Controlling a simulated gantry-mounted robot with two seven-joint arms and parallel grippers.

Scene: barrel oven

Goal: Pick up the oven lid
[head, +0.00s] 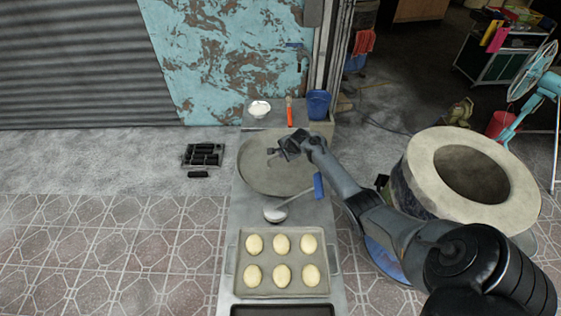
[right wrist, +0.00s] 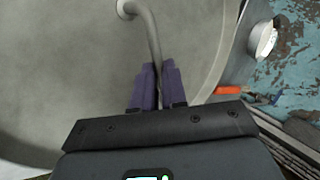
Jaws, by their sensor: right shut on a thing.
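The oven lid (head: 256,178) is a large round grey disc lying on the narrow metal table. It also fills most of the right wrist view (right wrist: 60,90), with a curved bar handle (right wrist: 153,38) across it. My right gripper (head: 276,152) reaches in from the right over the lid, near its upper middle. In the right wrist view its purple fingers (right wrist: 157,88) are shut on the handle. The barrel oven (head: 420,185) stands to the right with its round top opening uncovered. My left gripper is not in view.
A tray of dough pieces (head: 240,290) and a ladle (head: 276,214) lie in front of the lid. A white bowl (head: 259,108), an orange-handled brush (head: 290,112) and a blue cup (head: 318,104) stand behind it. Black charcoal pieces (head: 203,155) lie on the floor at left.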

